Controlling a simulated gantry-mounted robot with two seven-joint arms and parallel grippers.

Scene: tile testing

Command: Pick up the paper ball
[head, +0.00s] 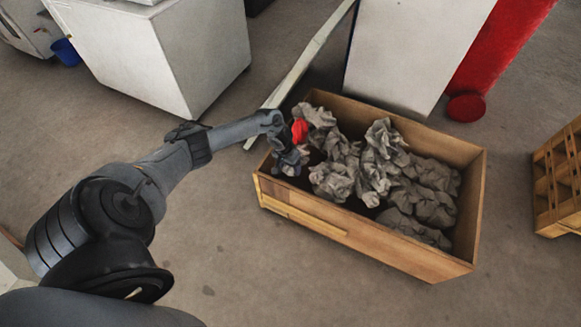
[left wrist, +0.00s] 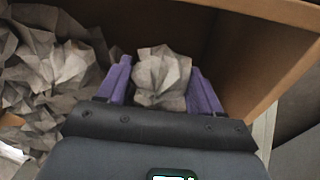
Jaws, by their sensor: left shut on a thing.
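My left gripper (left wrist: 162,88) is shut on a crumpled grey paper ball (left wrist: 163,72), which sits between its two purple fingers in the left wrist view. In the head view the left gripper (head: 290,160) is inside the left end of a wooden crate (head: 420,262). There the held ball is hard to tell apart from the gripper. Several more crumpled grey paper balls (head: 378,165) fill the middle and right of the crate. In the left wrist view other paper (left wrist: 50,65) lies to the left of the gripper. My right gripper is not in view.
The crate's walls stand close around the gripper; one wall (left wrist: 270,15) shows in the left wrist view. A small red thing (head: 300,131) is beside the gripper. White cabinets (head: 415,50) stand behind the crate. A second wooden crate (head: 558,185) is at the right. The front floor is clear.

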